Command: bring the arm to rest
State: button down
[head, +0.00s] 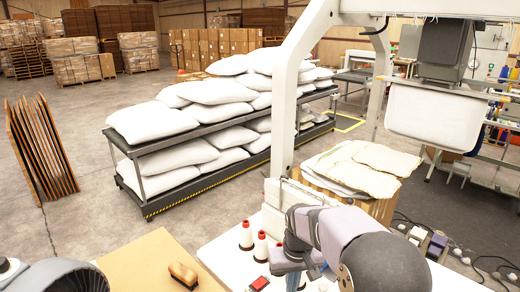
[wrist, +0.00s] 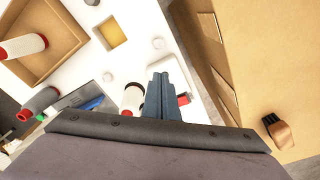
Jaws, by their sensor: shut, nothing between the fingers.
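My gripper (wrist: 170,92) shows in the wrist view with its grey-blue fingers closed together and nothing between them. It is over the white table (wrist: 125,62), close to a white thread spool (wrist: 131,98) and a red item (wrist: 184,99); whether it touches either cannot be told. In the head view my arm is at the lower middle, over the white table (head: 222,262), and partly hides the fingers.
A tan board (head: 145,262) with a brown brush (head: 183,274) lies left of the table. A white pillow case (head: 435,112) hangs under a grey machine at right. Flat cream cases (head: 372,165) lie stacked on a box. Filled pillows (head: 155,121) lie on a two-level rack behind.

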jog(key=s+d+f+m, duration=0.1)
jog(key=s+d+f, duration=0.1)
jog(key=s, duration=0.9)
jog(key=s+d+f+g+b, duration=0.1)
jog(key=s+d, duration=0.3)
jog(key=s, duration=0.6)
jog(key=shift+s+d+f+m+b, duration=0.2)
jog(key=shift+s+f+m+b, duration=0.1)
jog(key=shift+s+f+m, duration=0.1)
